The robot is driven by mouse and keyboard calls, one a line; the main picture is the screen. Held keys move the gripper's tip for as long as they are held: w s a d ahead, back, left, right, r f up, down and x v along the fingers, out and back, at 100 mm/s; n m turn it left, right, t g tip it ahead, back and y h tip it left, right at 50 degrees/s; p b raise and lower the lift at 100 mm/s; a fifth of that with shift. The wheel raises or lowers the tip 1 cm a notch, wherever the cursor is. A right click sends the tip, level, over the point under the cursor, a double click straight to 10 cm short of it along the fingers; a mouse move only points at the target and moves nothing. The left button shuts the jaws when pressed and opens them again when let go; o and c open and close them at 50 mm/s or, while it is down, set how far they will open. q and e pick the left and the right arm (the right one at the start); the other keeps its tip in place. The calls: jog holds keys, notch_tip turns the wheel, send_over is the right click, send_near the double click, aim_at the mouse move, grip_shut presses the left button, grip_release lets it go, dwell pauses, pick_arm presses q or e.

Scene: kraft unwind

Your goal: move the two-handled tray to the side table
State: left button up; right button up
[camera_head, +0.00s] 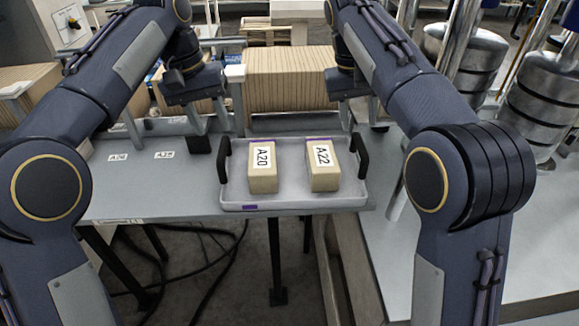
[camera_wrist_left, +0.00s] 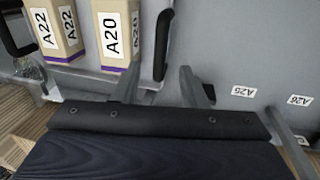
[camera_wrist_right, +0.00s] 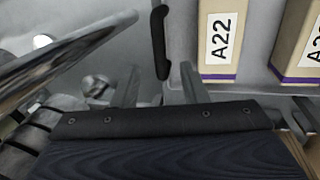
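The two-handled tray (camera_head: 292,190) is light grey with a raised rim and a black handle at each end. It lies flat on a grey table and carries two tan boxes, labelled A20 (camera_head: 262,181) and A22 (camera_head: 323,181). My left gripper (camera_wrist_left: 160,86) is open and empty; the tray's left handle (camera_wrist_left: 163,45) shows just beyond its fingertips, between them. My right gripper (camera_wrist_right: 160,84) is open and empty; the right handle (camera_wrist_right: 159,40) shows beyond and between its fingertips. Neither gripper visibly touches a handle.
The grey table (camera_head: 150,190) has free room left of the tray, with small labels stuck on it. Another grey surface (camera_head: 480,235) lies at the right, with metal cylinders (camera_head: 540,110) at its back. Cables lie on the floor.

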aim_at(222, 147)
pick_arm(q)
jog(key=shift+a+f, duration=0.1)
pick_arm(e)
jog(key=shift+f, duration=0.1)
pick_arm(q)
jog(key=shift+d+f, duration=0.25)
jog(key=shift+f, duration=1)
jog(key=shift+d+f, duration=0.3)
jog(key=shift+f, duration=0.9)
jog(key=shift+d+f, duration=0.25)
jog(key=shift+f, duration=1)
pick_arm(e)
jog(key=shift+d+f, duration=0.25)
jog(key=shift+f, duration=1)
jog(key=shift+d+f, duration=0.3)
jog(key=shift+f, duration=0.95)
jog(key=shift+d+f, duration=0.25)
jog(key=shift+f, duration=1)
pick_arm(q)
grip_shut()
pick_arm(e)
grip_shut()
